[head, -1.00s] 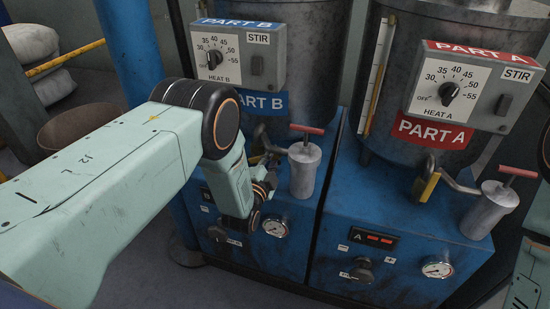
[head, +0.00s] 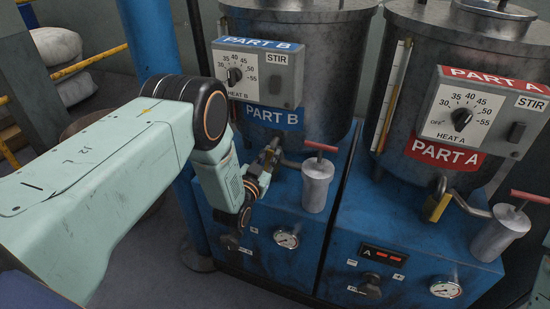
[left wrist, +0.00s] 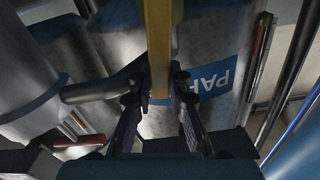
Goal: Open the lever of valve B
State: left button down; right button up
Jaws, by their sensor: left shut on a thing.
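The yellow lever (left wrist: 158,40) of valve B runs upright in the left wrist view, between the two fingers of my left gripper (left wrist: 160,98). The gripper is shut on it. In the head view my left gripper (head: 266,160) is at the valve under the blue PART B label (head: 273,116), left of the grey cylinder with a red handle (head: 317,185). The gripper hides most of valve B and its lever there, so I cannot tell the lever's angle exactly. My right gripper is not in view.
The PART A tank (head: 405,95) stands to the right. Its valve has a yellow lever (head: 437,206) pointing down. The PART B control box (head: 285,75) overhangs above my gripper. The blue cabinet (head: 345,215) carries gauges and knobs. A blue post (head: 150,40) stands behind my arm.

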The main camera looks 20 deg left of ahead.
pick_arm(q)
jog(key=shift+a+n, duration=0.65)
jog(key=shift+n, duration=0.35)
jog(key=c, duration=1.2)
grip_release()
jog(key=shift+s, duration=0.1)
jog(key=s, duration=1.1)
jog(key=shift+s+a, duration=0.25)
jog(key=shift+s, duration=0.15)
